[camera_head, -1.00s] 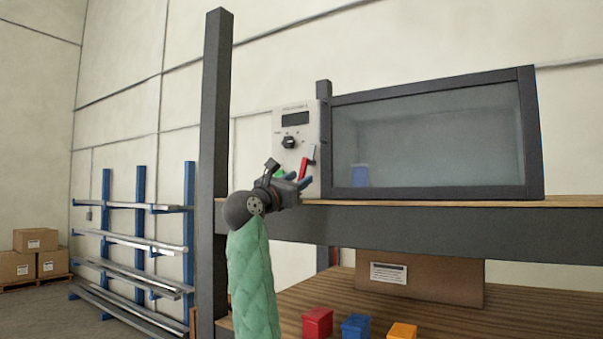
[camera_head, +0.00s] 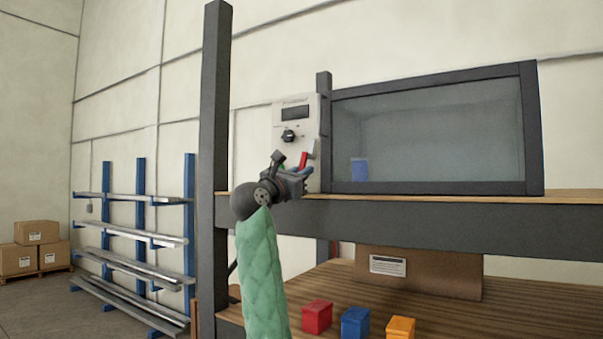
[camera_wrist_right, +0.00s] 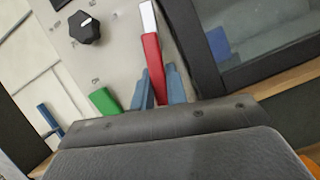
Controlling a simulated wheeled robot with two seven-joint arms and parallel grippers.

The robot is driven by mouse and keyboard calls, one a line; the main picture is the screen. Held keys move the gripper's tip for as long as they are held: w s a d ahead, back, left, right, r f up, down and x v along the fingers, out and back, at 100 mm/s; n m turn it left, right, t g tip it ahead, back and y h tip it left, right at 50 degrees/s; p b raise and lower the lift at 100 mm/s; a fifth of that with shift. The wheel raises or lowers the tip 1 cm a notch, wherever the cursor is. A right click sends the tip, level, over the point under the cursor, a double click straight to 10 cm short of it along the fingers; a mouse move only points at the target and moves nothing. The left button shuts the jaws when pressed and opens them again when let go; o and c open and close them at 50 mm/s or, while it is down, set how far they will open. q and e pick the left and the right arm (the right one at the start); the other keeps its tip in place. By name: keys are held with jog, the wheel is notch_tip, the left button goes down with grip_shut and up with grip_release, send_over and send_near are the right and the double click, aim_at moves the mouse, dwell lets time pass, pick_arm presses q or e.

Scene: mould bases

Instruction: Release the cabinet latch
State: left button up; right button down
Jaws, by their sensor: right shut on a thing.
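The cabinet (camera_head: 532,130) is a dark-framed box with a glass front, standing on the upper shelf. A pale control panel (camera_head: 283,115) is at its left. The panel carries a red lever with a pale tip (camera_head: 304,158), which also shows in the right wrist view (camera_wrist_right: 153,58). My right gripper (camera_head: 305,172) is at the panel's lower part. In the right wrist view its blue fingers (camera_wrist_right: 158,88) are on either side of the red lever's lower part, shut on it. The lever's lower end is hidden. My left gripper is not in view.
A black knob (camera_wrist_right: 84,27) and a green part (camera_wrist_right: 104,100) are on the panel near the lever. A dark post (camera_head: 215,150) stands left of my right arm. Red (camera_head: 317,317), blue (camera_head: 355,323) and orange (camera_head: 401,328) bins stand on the lower shelf.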

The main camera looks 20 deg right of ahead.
jog(key=shift+n, duration=0.3)
jog(key=shift+s+d+n+t, duration=0.1)
jog(key=shift+s+n+t, duration=0.05)
jog(key=shift+n+t, duration=0.2)
jog(key=shift+s+d+n+t+y, duration=0.15)
jog(key=shift+n+t+y, duration=0.2)
jog(key=shift+n, duration=0.4)
jog(key=shift+s+d+n+t+y, duration=0.1)
jog(key=shift+n+t+y, duration=0.25)
jog(key=shift+n, duration=0.35)
jog(key=c, duration=1.4)
grip_release()
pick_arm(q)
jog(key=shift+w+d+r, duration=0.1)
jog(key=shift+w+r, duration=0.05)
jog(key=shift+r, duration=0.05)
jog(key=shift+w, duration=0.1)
pick_arm(e)
jog(key=shift+f, duration=0.1)
